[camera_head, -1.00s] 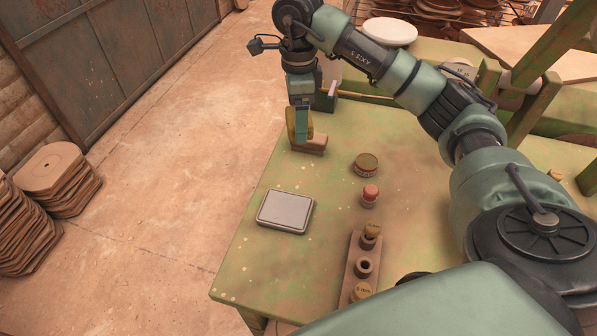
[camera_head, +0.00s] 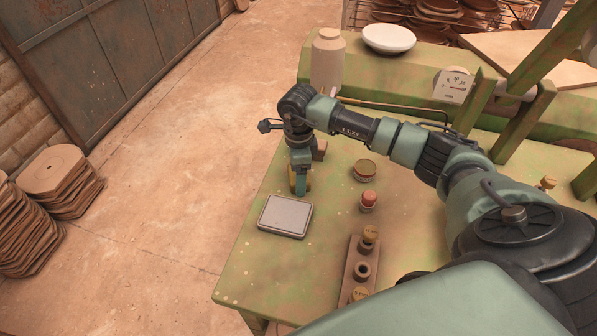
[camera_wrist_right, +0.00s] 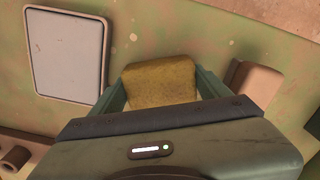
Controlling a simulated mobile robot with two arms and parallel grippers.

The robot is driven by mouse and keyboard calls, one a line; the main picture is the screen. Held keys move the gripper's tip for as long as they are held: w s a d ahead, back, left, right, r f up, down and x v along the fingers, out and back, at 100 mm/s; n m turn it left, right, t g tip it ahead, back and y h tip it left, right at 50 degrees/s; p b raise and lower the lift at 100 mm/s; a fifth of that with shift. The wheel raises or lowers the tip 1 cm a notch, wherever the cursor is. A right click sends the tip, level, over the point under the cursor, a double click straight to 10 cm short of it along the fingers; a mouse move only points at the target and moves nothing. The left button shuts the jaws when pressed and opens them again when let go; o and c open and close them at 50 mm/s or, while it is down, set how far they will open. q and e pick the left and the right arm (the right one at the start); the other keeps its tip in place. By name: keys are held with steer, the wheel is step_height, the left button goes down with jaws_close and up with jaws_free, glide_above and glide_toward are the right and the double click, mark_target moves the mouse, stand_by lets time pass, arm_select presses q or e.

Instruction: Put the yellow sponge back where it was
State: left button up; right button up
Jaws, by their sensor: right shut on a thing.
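My right gripper (camera_head: 300,180) is shut on the yellow sponge (camera_head: 294,182), just behind the grey flat tray (camera_head: 285,215) on the green table. The gripper's fingers partly hide the sponge in the head view. In the right wrist view the sponge (camera_wrist_right: 160,80) sits between the two fingers, with the grey tray (camera_wrist_right: 65,52) to its left and a brown block (camera_wrist_right: 258,85) to its right. I cannot tell whether the sponge touches the table. The brown block (camera_head: 320,149) is partly hidden behind the wrist in the head view. My left gripper is not in view.
A round-lidded tin (camera_head: 365,170) and a red-topped piece (camera_head: 368,200) stand right of the gripper. A brown holed rack (camera_head: 352,285) is at the front. A pale jar (camera_head: 328,62) and a white dish (camera_head: 389,38) stand at the back. The table's left edge is close.

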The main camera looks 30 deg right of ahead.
steer(key=shift+f, duration=0.1)
steer(key=o, duration=1.2)
steer(key=shift+r, duration=0.3)
step_height(320, 180, up, 12)
steer(key=b, duration=0.2)
steer(key=shift+f, duration=0.15)
